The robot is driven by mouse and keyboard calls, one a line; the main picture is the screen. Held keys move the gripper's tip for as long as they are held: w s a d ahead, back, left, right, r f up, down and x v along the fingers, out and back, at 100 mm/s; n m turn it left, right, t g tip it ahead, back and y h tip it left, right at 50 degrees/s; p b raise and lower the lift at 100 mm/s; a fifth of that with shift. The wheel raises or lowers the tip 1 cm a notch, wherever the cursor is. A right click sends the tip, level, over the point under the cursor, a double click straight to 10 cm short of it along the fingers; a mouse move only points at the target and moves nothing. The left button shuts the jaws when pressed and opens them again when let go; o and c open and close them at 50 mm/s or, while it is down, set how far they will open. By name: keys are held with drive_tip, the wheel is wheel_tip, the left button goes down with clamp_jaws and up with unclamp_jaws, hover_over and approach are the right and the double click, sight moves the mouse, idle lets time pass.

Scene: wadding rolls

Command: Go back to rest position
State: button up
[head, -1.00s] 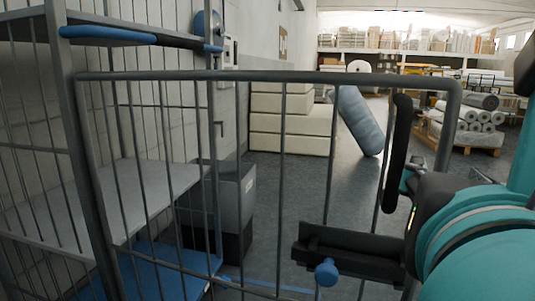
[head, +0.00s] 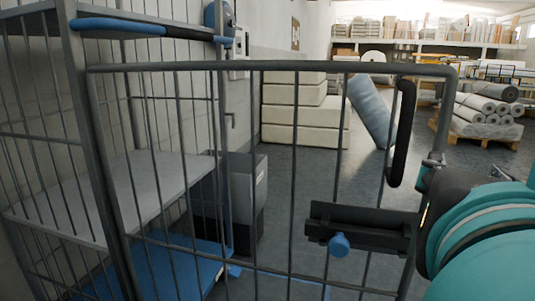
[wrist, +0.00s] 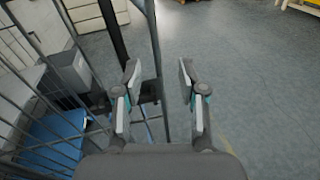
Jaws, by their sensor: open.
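My gripper (wrist: 158,72) is open in the wrist view, with one finger on each side of the grey vertical edge bar of a wire cage door (wrist: 157,45). I cannot tell whether a finger touches the bar. In the head view the door's frame (head: 270,66) spans the middle, and my gripper (head: 434,165) is at its right edge, largely hidden by my own teal arm. A black handle (head: 402,130) is on the door, left of the gripper. A dark latch plate with a blue knob (head: 339,244) is below it.
The cage trolley (head: 85,140) has a grey shelf (head: 150,190) and a blue base (head: 175,265). A grey bin (head: 245,195) stands behind the door. White stacked blocks (head: 290,125), a leaning blue roll (head: 371,110) and a pallet of rolls (head: 480,125) stand farther back. Floor right of the door looks clear.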

sight(410, 131)
drive_tip(key=shift+w+a+r+n+t+y, duration=0.55)
drive_tip(key=shift+w+a+r+n, duration=0.2)
drive_tip(key=shift+w+a, duration=0.25)
drive_tip(key=shift+w+a+r+n+t+y, duration=0.45)
drive_tip(key=shift+w+a+r+n+y, duration=0.3)
drive_tip(key=shift+w, duration=0.25)
